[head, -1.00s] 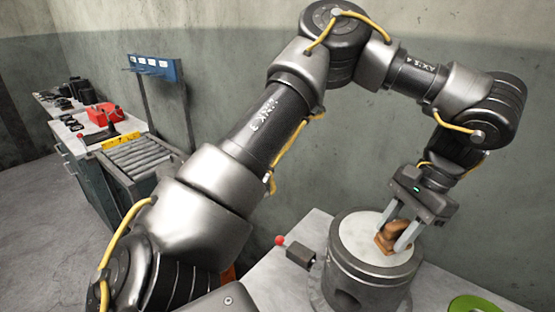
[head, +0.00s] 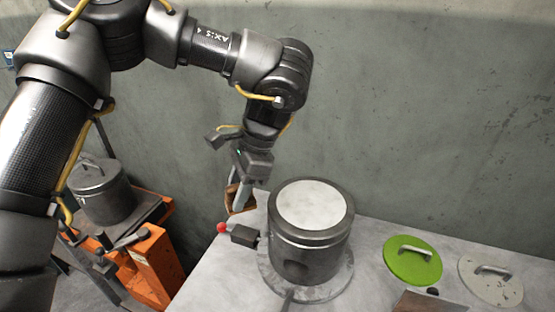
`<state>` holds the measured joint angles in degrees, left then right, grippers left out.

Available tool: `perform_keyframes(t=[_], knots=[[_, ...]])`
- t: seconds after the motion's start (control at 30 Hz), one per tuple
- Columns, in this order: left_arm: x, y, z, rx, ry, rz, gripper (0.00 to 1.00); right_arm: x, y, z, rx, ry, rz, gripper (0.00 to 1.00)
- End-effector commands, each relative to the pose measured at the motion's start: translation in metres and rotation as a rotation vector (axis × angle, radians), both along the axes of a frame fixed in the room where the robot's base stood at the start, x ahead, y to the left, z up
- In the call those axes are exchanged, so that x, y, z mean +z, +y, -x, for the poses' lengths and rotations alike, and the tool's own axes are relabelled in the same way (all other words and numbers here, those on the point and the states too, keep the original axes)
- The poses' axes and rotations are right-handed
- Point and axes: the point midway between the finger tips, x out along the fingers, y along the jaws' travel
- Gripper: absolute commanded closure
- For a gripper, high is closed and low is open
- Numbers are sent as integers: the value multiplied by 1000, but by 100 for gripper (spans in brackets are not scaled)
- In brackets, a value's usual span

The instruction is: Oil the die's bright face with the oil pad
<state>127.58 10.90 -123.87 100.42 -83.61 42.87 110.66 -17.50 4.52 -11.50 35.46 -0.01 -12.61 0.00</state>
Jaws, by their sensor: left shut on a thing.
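The die (head: 309,248) is a dark grey cylinder standing upright on a round base on the light table. Its bright round face (head: 310,205) is on top and clear. My left gripper (head: 238,203) is shut on the brown oil pad (head: 235,199). It holds the pad in the air to the left of the die, apart from the bright face. Part of the pad is hidden by the fingers. My right gripper is not in view.
A small dark block with a red knob (head: 223,228) sits left of the die. A green disc (head: 413,261) and a grey disc (head: 490,279), both with handles, lie on the table (head: 375,236) to the right. An orange stand (head: 150,262) and a lidded grey pot (head: 101,191) are at left.

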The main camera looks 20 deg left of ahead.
Motion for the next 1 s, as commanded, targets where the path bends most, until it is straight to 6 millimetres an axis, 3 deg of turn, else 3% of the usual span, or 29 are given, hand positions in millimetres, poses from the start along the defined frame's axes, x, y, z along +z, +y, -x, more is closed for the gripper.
perform_keyframes(t=[0.2, 0.4, 0.7, 1.0], knots=[[0, -21, -12, -830, -2, 0, 87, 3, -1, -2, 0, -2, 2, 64], [4, -36, -24, -1544, -8, 5, 87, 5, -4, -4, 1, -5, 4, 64], [15, -52, -42, -2385, -16, 4, 87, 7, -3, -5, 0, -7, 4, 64], [29, -65, -57, -3072, -19, 6, 87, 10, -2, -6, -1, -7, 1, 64]])
